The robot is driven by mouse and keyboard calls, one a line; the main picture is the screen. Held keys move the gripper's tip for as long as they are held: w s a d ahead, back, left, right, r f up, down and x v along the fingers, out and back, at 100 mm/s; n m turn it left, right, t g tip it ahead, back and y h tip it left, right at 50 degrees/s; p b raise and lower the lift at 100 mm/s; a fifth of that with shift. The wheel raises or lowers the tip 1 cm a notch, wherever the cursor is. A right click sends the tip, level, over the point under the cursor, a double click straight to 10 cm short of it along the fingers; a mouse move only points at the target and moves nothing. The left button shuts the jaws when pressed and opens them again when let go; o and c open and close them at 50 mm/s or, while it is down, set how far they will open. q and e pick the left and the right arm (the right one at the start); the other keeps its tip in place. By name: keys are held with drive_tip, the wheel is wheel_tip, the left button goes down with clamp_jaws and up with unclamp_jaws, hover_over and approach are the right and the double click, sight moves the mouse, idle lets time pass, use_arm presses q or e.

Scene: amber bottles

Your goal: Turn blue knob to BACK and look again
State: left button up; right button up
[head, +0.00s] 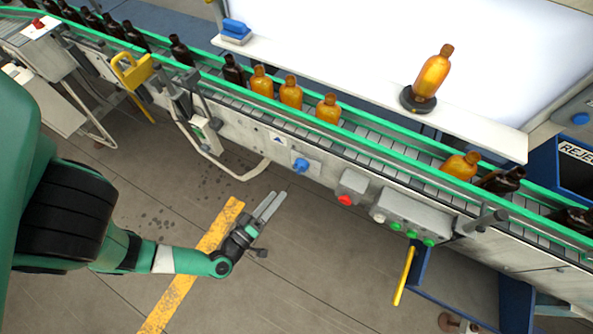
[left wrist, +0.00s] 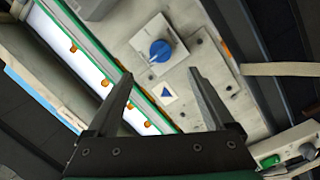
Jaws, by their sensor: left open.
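The blue knob (head: 300,165) sits on a light square plate on the front side of the conveyor. In the left wrist view the blue knob (left wrist: 160,51) has a pale line across it, with a blue triangle label (left wrist: 167,93) nearby. My left gripper (head: 279,194) is open and empty, apart from the knob and just below it in the head view. In the left wrist view its two fingers (left wrist: 161,73) are spread, with the knob beyond the tips. An amber bottle (head: 433,73) stands on a dark round stand (head: 417,100) before a bright panel. My right gripper is out of view.
Amber bottles (head: 291,92) and dark bottles (head: 180,50) stand on the green-railed conveyor (head: 390,143). A red button (head: 345,200) and green buttons (head: 411,234) are right of the knob. A blue reject bin (head: 541,166) is at right.

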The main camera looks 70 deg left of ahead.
sight(300, 167)
use_arm(q)
drive_tip(key=b+x, duration=0.2)
drive_tip(key=x, duration=0.9)
drive_tip(key=shift+b, duration=0.35)
drive_tip(key=shift+a, duration=0.15)
drive_tip(key=c, duration=1.4)
